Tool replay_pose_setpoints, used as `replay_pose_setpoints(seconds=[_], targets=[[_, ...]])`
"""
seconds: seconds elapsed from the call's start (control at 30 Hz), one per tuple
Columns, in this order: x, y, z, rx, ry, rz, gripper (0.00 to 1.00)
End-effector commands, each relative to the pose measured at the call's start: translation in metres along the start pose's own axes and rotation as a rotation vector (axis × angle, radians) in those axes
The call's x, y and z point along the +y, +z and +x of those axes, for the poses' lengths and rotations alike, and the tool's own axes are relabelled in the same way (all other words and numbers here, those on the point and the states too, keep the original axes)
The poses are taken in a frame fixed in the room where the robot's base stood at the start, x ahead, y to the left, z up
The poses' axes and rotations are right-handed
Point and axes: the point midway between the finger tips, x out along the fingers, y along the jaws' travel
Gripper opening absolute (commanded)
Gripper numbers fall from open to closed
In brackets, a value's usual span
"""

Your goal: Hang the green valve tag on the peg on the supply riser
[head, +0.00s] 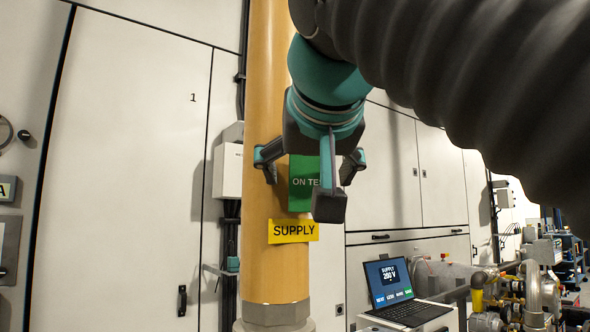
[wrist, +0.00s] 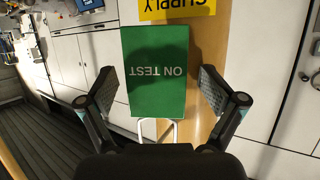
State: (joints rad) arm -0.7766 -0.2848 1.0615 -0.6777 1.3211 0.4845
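The green valve tag (head: 303,190), lettered ON TEST, hangs flat in front of the yellow supply riser (head: 277,275), just above the yellow SUPPLY label (head: 293,231). In the wrist view the tag (wrist: 156,75) appears upside down, with a pale wire loop (wrist: 143,130) at its near end. My gripper (head: 312,178) is around the tag with its fingers spread. In the wrist view, my gripper (wrist: 160,88) shows a gap between each visible finger and the tag's edges. One finger partly covers the tag in the head view. The peg is not visible, so its contact with the loop cannot be seen.
Pale cabinets (head: 130,150) stand behind the riser. A grey wall box (head: 228,170) and dark cables run close to its left. A laptop (head: 397,290) stands low at the right, near pipework and valves (head: 510,300).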

Motion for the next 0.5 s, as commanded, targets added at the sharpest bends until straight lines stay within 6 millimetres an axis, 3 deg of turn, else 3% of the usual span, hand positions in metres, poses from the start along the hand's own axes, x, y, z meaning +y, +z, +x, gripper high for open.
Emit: replay_pose_setpoints(seconds=[0.3,0.5], targets=[[0.0,-0.001,-0.005,0.005,-0.004,0.002,0.91],[-0.001,-0.002,-0.02,0.006,-0.009,0.0,0.91]])
